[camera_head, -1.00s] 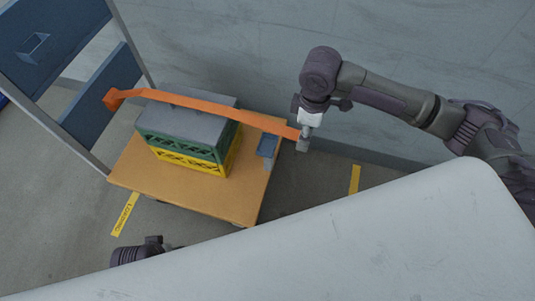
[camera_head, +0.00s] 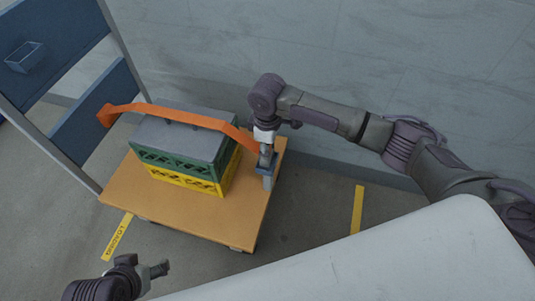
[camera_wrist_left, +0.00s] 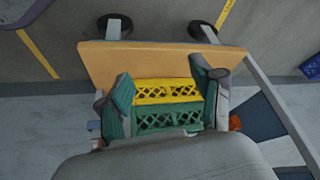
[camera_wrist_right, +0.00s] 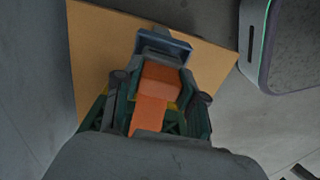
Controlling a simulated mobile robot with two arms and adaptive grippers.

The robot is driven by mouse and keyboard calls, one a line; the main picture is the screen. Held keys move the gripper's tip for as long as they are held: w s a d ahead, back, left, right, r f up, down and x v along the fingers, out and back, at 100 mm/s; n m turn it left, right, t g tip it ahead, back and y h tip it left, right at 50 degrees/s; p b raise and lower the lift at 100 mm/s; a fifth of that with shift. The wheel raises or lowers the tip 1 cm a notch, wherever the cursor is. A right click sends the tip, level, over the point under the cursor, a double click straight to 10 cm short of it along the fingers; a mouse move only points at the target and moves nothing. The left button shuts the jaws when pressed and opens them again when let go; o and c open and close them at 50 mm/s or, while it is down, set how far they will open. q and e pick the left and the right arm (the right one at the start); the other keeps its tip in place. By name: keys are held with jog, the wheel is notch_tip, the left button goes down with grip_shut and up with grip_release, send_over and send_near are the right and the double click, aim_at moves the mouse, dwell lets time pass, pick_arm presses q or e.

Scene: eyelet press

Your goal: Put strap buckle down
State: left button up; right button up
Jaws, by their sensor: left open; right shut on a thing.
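The orange strap (camera_head: 190,116) runs from the cart's left side over the crates to my right gripper (camera_head: 267,150). My right gripper is shut on the strap's end, where the strap buckle is; the buckle is largely hidden by the fingers. In the right wrist view the orange end (camera_wrist_right: 160,76) lies between the fingers, close to a blue-grey bracket (camera_wrist_right: 167,43). That bracket (camera_head: 266,170) is at the cart's right side in the head view, just below the gripper; I cannot tell whether they touch. My left gripper (camera_head: 160,269) is open and empty at the lower left, away from the cart.
A green crate (camera_head: 175,164) with a grey top (camera_head: 182,138) is stacked on a yellow crate (camera_head: 190,181) on the orange-brown cart deck (camera_head: 215,226). Blue panels (camera_head: 98,122) stand at the cart's left. A pale surface (camera_head: 400,262) fills the lower right. A wall is behind.

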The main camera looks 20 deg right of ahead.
jog(key=shift+f, duration=1.05)
pick_arm(q)
jog(key=w, duration=0.1)
jog(key=w+t, duration=0.1)
jog(key=w+d+r+t, duration=0.1)
jog(key=shift+w+d+r, duration=0.1)
jog(key=shift+w, duration=0.3)
jog(key=shift+s, duration=0.15)
pick_arm(e)
jog(key=o, duration=0.9)
jog(key=shift+f, duration=0.1)
jog(key=o, duration=0.3)
